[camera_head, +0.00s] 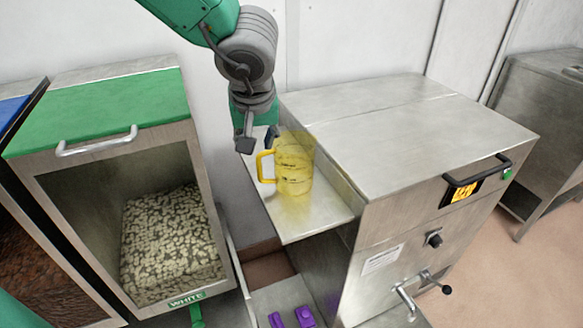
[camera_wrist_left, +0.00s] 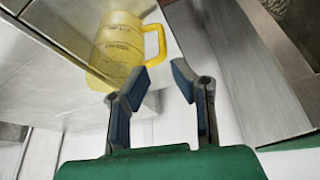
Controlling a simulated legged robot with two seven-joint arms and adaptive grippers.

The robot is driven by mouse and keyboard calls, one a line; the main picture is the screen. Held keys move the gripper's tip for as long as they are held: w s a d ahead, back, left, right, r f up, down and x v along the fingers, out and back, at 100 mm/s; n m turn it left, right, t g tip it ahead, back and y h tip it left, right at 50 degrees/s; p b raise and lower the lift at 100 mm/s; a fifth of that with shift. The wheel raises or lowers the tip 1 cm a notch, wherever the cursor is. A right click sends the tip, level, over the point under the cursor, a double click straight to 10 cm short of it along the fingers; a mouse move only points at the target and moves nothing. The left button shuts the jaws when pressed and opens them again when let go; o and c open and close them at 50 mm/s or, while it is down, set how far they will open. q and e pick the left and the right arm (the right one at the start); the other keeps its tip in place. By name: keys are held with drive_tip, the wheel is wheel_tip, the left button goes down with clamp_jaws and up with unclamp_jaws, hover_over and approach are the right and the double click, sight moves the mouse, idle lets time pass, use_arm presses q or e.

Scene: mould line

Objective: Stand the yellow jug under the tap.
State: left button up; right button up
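The see-through yellow jug (camera_head: 294,165) stands upright on a steel side shelf (camera_head: 318,212) at the left of the steel machine. Its handle faces left, towards the bin. My left gripper (camera_head: 258,140) is just behind and left of the jug, fingers pointing down. In the left wrist view, its two fingers (camera_wrist_left: 160,76) are apart with nothing between them, and the jug (camera_wrist_left: 122,45) with its handle lies just beyond the tips. A metal tap (camera_head: 406,300) with a black-knobbed lever is low on the machine's front. My right gripper does not show.
The steel machine (camera_head: 415,130) rises right of the shelf. A green-lidded bin (camera_head: 100,110) of pale pieces, labelled WHITE, stands left. Purple items (camera_head: 304,317) lie on a lower tray. A steel cabinet (camera_head: 540,120) stands far right, with open floor before it.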

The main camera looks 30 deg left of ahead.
sight(260, 169)
use_arm(q)
drive_tip(key=b+x, duration=0.4)
drive_tip(key=x, duration=0.9)
drive_tip(key=shift+s, duration=0.1)
drive_tip(key=shift+s+r, duration=0.1)
drive_tip(key=shift+c, duration=0.3)
clamp_jaws()
